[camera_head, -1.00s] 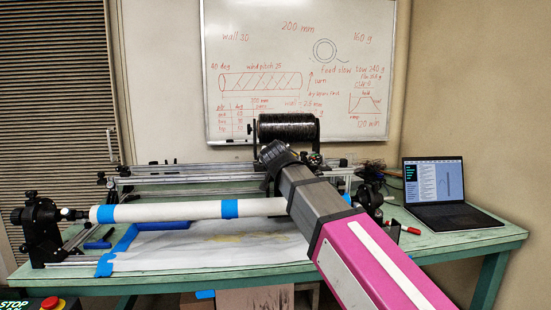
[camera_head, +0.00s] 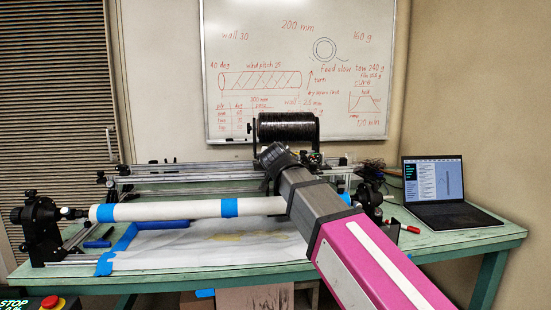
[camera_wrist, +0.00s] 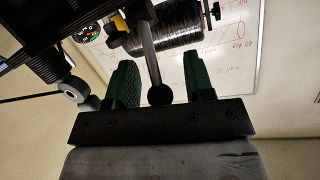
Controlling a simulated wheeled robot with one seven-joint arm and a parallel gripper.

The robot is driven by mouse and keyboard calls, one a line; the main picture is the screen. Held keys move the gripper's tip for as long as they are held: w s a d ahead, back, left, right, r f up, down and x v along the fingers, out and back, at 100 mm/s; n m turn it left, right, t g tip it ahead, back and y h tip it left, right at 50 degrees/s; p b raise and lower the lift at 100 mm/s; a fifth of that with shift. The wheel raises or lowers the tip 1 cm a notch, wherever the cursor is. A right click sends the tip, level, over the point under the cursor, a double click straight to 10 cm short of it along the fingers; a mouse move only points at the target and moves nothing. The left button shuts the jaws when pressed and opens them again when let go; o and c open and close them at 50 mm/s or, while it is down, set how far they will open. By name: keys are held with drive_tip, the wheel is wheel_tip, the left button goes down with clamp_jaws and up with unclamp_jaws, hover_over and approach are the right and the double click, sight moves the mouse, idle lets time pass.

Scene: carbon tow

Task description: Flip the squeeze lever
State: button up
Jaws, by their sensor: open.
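A grey metal rod with a black ball knob (camera_wrist: 158,95), which looks like the squeeze lever, shows in the wrist view. My gripper (camera_wrist: 159,72) is open, with one green-padded finger on each side of the rod. There is a visible gap between the knob and each finger, so nothing is gripped. In the head view my gripper (camera_head: 272,157) is at the winding machine's carriage, below the black tow spool (camera_head: 286,128). My arm hides the lever there. The spool also shows behind the lever in the wrist view (camera_wrist: 168,28).
A white mandrel (camera_head: 165,210) with blue tape runs along the front of the green table (camera_head: 450,240), partly behind my arm. Metal rails (camera_head: 170,172) lie behind it. A roller and a round gauge (camera_wrist: 88,27) are near the left finger. A laptop (camera_head: 440,195) stands at the right.

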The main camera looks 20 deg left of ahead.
drive_tip(key=v, duration=1)
drive_tip(key=shift+s+d, duration=0.2)
drive_tip(key=shift+s, duration=0.2)
